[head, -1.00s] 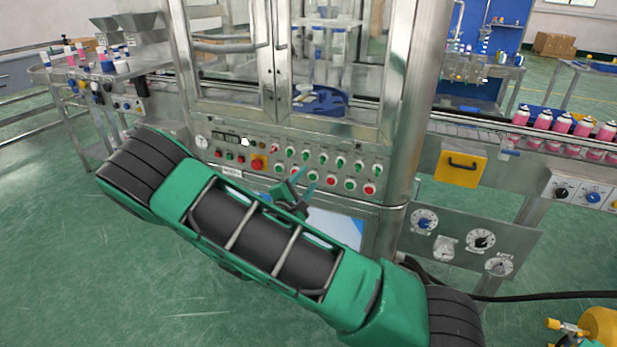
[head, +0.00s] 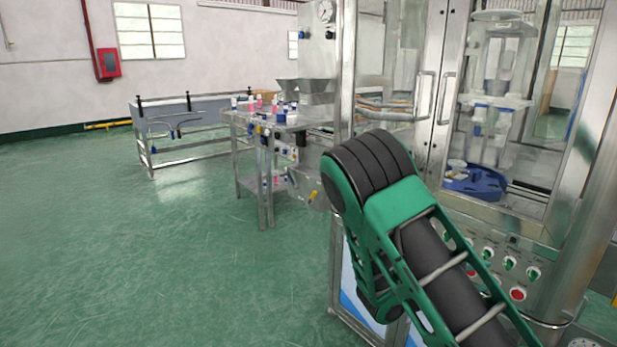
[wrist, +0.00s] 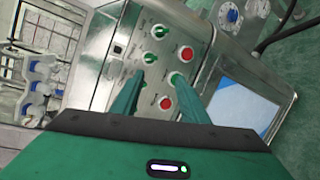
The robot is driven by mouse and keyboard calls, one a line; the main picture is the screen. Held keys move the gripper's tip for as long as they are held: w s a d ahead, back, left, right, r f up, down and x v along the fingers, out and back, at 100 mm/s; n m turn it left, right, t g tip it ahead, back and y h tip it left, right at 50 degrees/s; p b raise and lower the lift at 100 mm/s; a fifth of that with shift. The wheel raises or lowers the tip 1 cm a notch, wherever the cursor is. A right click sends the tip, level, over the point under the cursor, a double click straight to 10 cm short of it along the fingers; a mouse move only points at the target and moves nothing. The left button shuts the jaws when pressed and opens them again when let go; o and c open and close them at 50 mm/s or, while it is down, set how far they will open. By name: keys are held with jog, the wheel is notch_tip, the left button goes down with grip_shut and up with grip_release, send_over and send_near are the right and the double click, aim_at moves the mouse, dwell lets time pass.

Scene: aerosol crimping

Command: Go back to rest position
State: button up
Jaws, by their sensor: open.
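My gripper (wrist: 160,98) shows in the wrist view with its two green fingers apart and nothing between them. It faces the steel control panel (wrist: 146,95) of the crimping machine, with green knobs and red buttons beyond the fingertips. I cannot tell the exact distance to the panel. In the head view my green and black arm crosses the lower right, and the gripper itself is hidden there. The crimping machine (head: 437,120) stands at the right, with steel framed clear doors and a blue star wheel (head: 478,183) inside.
A steel table (head: 262,121) with small bottles stands left of the machine. A grey bench (head: 182,122) is further back by the wall. The green floor (head: 180,260) at the left is clear. A blue and white screen (wrist: 240,105) is close to the right finger.

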jog(key=s+d+m+g+y, duration=0.25)
jog(key=s+m, duration=0.25)
jog(key=s, duration=0.3)
jog(key=s+d+m+g+y, duration=0.2)
jog(key=s+m+g+y, duration=0.2)
jog(key=s, duration=0.4)
jog(key=s+a+r+m+y, duration=0.2)
jog(key=s+a+r+y, duration=0.2)
jog(key=s, duration=0.5)
jog(key=s+a+r+m+y, duration=0.3)
jog(key=s+a+r, duration=0.3)
jog(key=s, duration=0.2)
jog(key=shift+s+a+t+y, duration=0.25)
jog(key=shift+s+t+y, duration=0.2)
jog(key=shift+y, duration=0.2)
jog(key=shift+w+f, duration=0.25)
jog(key=shift+w, duration=0.4)
